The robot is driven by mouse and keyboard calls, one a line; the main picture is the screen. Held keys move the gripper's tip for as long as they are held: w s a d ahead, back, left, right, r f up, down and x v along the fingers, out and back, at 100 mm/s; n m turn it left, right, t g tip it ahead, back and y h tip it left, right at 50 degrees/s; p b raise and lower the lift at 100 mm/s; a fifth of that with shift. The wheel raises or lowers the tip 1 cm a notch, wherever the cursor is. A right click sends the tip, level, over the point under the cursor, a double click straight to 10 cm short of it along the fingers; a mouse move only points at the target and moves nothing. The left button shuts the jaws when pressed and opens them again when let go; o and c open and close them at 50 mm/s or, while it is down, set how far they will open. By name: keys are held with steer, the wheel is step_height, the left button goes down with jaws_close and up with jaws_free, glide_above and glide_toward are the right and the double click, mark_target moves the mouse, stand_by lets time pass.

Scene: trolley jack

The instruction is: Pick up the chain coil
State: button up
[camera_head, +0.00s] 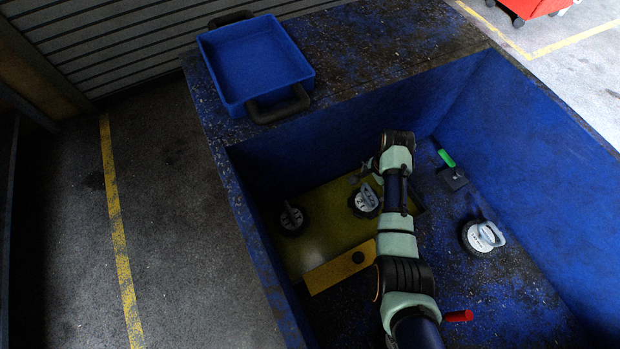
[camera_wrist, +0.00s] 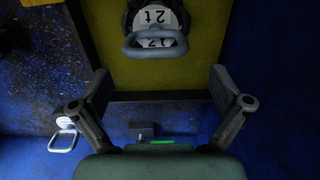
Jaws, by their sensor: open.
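Nothing shows clearly as chain. Several round dark pieces with white labelled tops and grey handles lie in the blue bin. One labelled piece (camera_head: 365,203) rests on the olive-yellow plate, close to my gripper; it shows at the top of the wrist view (camera_wrist: 155,18), marked "17" and "2t". A second (camera_head: 292,218) lies to its left, and a third (camera_head: 482,237) on the bin floor at right. My gripper (camera_wrist: 160,84) is open and empty, its fingers over the plate's edge, with the labelled piece beyond the fingertips. In the head view my arm partly hides the gripper.
A green-handled tool (camera_head: 449,168) lies near the bin's right wall. A yellow bar with a dark hole (camera_head: 330,272) and a red handle (camera_head: 458,316) are nearer. Blue bin walls (camera_head: 540,180) rise around. A blue tray (camera_head: 255,62) stands on the ledge outside.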

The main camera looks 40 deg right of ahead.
mark_target(372, 191)
steer(key=shift+s+f, duration=0.3)
steer(key=shift+f, duration=0.1)
steer(key=shift+s+f+b, duration=0.2)
steer(key=shift+f+b, duration=0.75)
steer(key=shift+f, duration=0.2)
steer(key=f+b, duration=0.4)
steer(key=f, duration=0.1)
steer(key=shift+w+a+f, duration=0.15)
steer(key=shift+w, duration=0.05)
steer(key=shift+r, duration=0.2)
steer(key=c, duration=1.5)
steer(key=shift+o, duration=0.2)
steer(key=shift+r, duration=0.15)
step_height(372, 191, up, 20)
steer(key=p, duration=1.1)
